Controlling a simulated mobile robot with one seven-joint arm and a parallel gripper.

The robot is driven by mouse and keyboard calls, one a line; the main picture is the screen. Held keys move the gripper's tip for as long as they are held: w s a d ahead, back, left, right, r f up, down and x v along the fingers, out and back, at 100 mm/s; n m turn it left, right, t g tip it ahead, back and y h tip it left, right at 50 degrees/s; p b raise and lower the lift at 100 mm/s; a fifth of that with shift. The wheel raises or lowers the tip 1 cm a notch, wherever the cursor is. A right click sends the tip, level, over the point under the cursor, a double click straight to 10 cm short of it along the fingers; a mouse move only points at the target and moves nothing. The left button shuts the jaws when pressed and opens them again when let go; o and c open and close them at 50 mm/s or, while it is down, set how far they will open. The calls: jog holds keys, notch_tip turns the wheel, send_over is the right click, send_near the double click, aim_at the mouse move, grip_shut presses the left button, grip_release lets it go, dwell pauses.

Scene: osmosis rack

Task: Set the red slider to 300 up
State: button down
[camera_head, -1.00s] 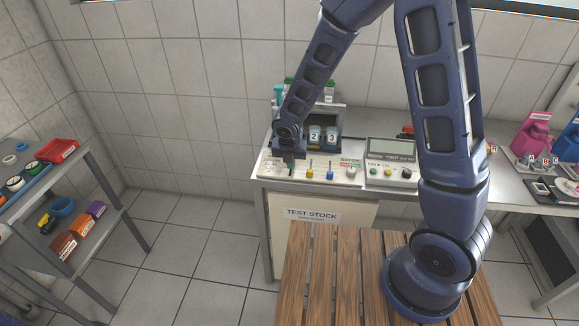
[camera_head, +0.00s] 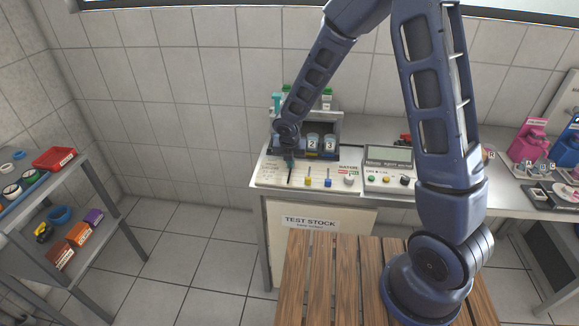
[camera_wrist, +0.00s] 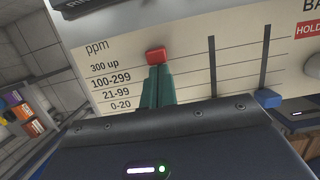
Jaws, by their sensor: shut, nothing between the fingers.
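The red slider (camera_wrist: 156,55) shows in the wrist view near the top of its track, about level with the "300 up" label (camera_wrist: 104,66) when the slanted text lines are extended. My gripper (camera_wrist: 158,70) is shut and empty, its teal fingertips just below the red slider, touching it or very nearly so. The fingers hide the track below. In the head view my gripper (camera_head: 289,162) is over the left part of the white control panel (camera_head: 268,178), and the red slider cannot be made out there.
A yellow slider (camera_head: 308,182) and a blue slider (camera_head: 328,183) stand right of the red one's track. The blue slider also shows in the wrist view (camera_wrist: 268,98). Numbered jars (camera_head: 313,143) stand behind the panel. A grey meter box (camera_head: 389,168) sits to the right.

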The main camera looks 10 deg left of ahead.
jog(key=shift+w, duration=0.25)
jog(key=shift+s, duration=0.1)
jog(key=s, duration=0.4)
jog(key=v, duration=1)
jog(key=w+d+r+m, duration=0.1)
jog(key=d+r+m, duration=0.45)
jog(key=d, duration=0.25)
jog(key=w+d+r+m+h, duration=0.1)
jog(key=d+r+m, duration=0.3)
jog(key=d+m, duration=0.25)
jog(key=d+r+m, duration=0.4)
jog(key=d+m, duration=0.1)
jog(key=d, duration=0.3)
jog(key=s+d+r+m, duration=0.2)
jog(key=s+d+m, duration=0.2)
jog(key=d+m, duration=0.1)
jog(key=s+d+r+m+t, duration=0.1)
jog(key=s+d+r+m, duration=0.2)
jog(key=d+m, duration=0.3)
jog(key=s+d+r+m+y, duration=0.1)
jog(key=s+d+r+m, duration=0.1)
jog(key=s+d+m, duration=0.3)
jog(key=m, duration=0.3)
jog(key=shift+d+r+t, duration=0.25)
jog(key=shift+r+t, duration=0.05)
jog(key=shift+t, duration=0.1)
